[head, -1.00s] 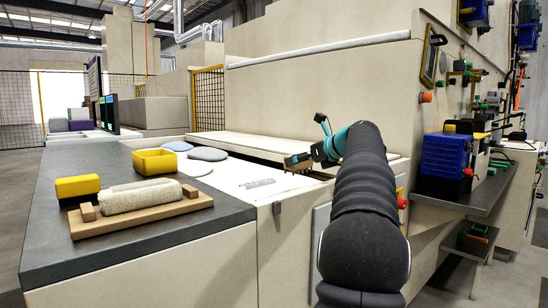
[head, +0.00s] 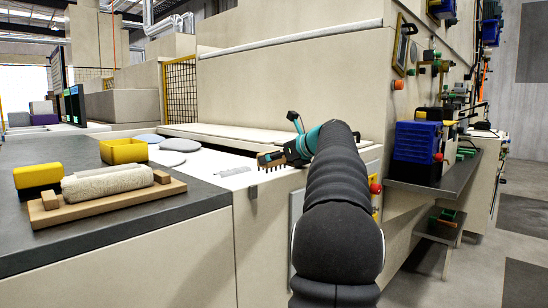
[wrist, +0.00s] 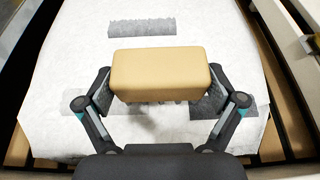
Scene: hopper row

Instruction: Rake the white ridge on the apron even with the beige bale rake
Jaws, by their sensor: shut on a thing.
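The beige bale rake (wrist: 158,73) is held between the two fingers of my gripper (wrist: 158,92) in the wrist view. In the head view the rake (head: 271,160) shows dark teeth pointing down, above or at the white apron (head: 222,160); contact cannot be told. In the wrist view the apron (wrist: 70,95) fills most of the picture. A grey, rough strip (wrist: 141,26) lies across it beyond the rake, and another grey patch (wrist: 242,104) shows beside the right finger. A raised white ridge cannot be told apart clearly. The rake hides the apron beneath it.
A dark counter (head: 205,195) at left holds a wooden board with a pale roll (head: 108,182), a yellow-black block (head: 38,178) and a yellow bin (head: 124,150). Grey round pads (head: 180,145) lie near the apron. A shelf with blue bins (head: 418,142) stands right.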

